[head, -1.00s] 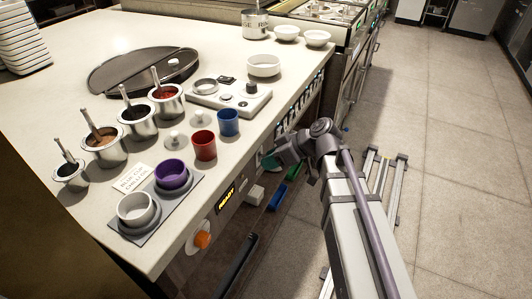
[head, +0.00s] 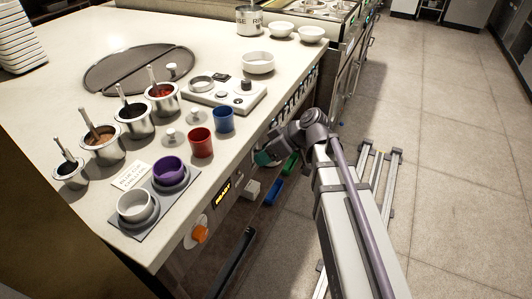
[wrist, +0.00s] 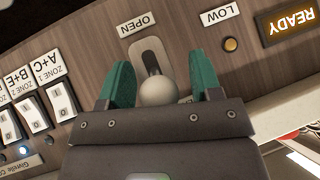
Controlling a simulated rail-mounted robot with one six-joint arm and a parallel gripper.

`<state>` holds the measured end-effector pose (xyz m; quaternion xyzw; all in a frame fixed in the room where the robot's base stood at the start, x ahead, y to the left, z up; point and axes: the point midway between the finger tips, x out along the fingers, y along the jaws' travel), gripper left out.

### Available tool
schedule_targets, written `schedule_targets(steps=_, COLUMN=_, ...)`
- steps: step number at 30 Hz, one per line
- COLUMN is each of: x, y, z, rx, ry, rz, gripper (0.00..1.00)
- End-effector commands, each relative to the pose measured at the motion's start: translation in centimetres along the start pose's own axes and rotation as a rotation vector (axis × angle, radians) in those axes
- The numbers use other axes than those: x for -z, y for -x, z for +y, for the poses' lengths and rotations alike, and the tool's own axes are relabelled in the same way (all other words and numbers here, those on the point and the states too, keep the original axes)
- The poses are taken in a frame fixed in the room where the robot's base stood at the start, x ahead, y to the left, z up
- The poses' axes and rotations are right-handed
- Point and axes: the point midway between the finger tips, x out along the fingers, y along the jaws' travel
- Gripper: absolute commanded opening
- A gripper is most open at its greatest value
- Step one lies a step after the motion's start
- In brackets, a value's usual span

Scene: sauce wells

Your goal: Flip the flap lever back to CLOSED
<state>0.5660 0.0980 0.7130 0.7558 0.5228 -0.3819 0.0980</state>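The flap lever has a pale ball knob (wrist: 158,92) and stands in a slotted plate (wrist: 149,52) on the wood-look front panel. In the wrist view the OPEN label (wrist: 137,24) is at the slot's upper end, and the knob is toward the other end. A second label beside the knob is mostly hidden. My gripper (wrist: 162,85) has its teal fingers on either side of the knob, with visible gaps. In the head view my gripper (head: 264,157) is at the counter's front panel and hides the lever. The round dark flap (head: 128,72) lies flat in the counter.
Nearby on the panel are an amber lamp (wrist: 230,44) under LOW, a lit READY display (wrist: 290,24) and several white zone switches (wrist: 61,101). An orange knob (head: 199,234) is farther along. Red (head: 201,142) and blue (head: 223,120) cups stand near the counter edge above.

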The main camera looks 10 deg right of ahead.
Motion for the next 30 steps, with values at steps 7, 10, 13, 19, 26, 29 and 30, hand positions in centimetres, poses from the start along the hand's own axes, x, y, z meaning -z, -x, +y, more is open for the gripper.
schedule_targets(steps=7, x=0.1, y=0.5, z=-0.1, rx=0.0, ry=0.0, rz=0.0, gripper=0.58)
schedule_targets(steps=10, x=0.4, y=2.2, z=-0.1, rx=-0.002, ry=-0.002, rz=0.0, gripper=0.58)
schedule_targets(steps=13, x=0.6, y=4.9, z=-0.2, rx=-0.002, ry=-0.003, rz=0.0, gripper=0.58)
schedule_targets(steps=19, x=0.5, y=9.5, z=-0.2, rx=-0.001, ry=-0.002, rz=0.0, gripper=0.58)
schedule_targets(steps=26, x=0.0, y=10.9, z=0.0, rx=0.0, ry=0.0, rz=0.0, gripper=0.58)
schedule_targets(steps=29, x=0.0, y=10.8, z=0.0, rx=0.0, ry=0.0, rz=0.0, gripper=0.58)
schedule_targets(steps=30, x=0.0, y=10.8, z=0.0, rx=0.0, ry=0.0, rz=0.0, gripper=0.58)
